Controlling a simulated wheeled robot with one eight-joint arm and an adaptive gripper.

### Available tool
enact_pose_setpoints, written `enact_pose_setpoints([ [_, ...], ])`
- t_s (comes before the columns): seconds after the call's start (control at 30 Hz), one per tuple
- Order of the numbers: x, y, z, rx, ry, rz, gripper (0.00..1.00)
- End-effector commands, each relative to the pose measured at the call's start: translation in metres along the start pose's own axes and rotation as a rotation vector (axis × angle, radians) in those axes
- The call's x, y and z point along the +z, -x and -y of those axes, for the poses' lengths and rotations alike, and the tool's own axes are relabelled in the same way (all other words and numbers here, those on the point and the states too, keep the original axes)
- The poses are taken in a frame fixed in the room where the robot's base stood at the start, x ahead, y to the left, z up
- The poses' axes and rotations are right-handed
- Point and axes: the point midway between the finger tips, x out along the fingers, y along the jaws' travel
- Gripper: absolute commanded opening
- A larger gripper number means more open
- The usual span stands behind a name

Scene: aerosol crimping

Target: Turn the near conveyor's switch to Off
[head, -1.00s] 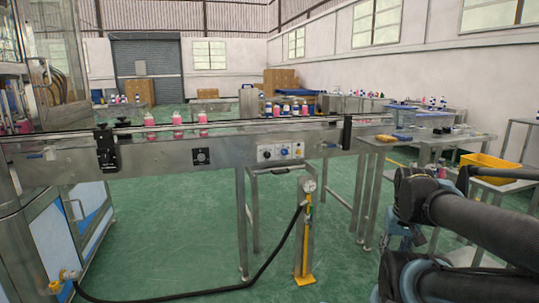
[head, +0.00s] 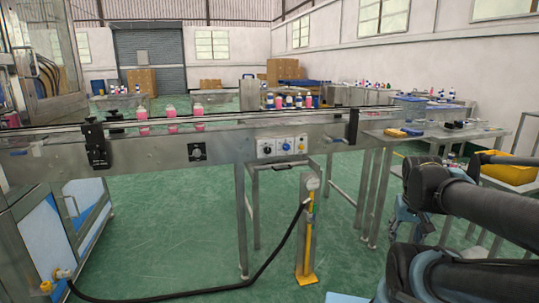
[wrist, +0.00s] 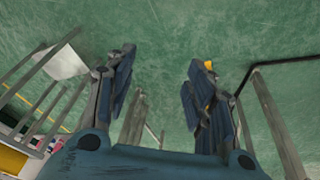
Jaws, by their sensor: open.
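The near conveyor (head: 225,150) runs across the head view, with several pink and white bottles (head: 171,112) standing on it. Its control panel (head: 282,146), a pale plate with round knobs, is on the front side right of centre. A separate black knob plate (head: 197,151) sits further left on the same side. The knobs' settings are too small to read. My gripper (wrist: 160,85) is open and empty in the wrist view, over the green floor and between metal legs. In the head view, my arm is at the lower right, well apart from the panel.
A side table (head: 390,140) with items and a yellow bin (head: 508,170) are at the right. Open floor lies in front.

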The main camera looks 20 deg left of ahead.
Motion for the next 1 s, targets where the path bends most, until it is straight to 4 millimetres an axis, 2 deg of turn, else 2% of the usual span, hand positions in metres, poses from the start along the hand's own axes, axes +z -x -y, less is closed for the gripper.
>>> enact_pose_setpoints([
  [0.23,-0.079,0.001,-0.007,0.127,-0.029,-0.184,0.49],
  [0.47,-0.154,0.006,0.011,0.186,-0.042,-0.395,0.49],
  [0.67,-0.214,0.015,0.045,0.183,-0.033,-0.591,0.49],
  [0.77,-0.240,0.021,0.070,0.163,-0.022,-0.688,0.49],
  [1.0,-0.288,0.034,0.145,0.062,0.021,-0.907,0.49],
])
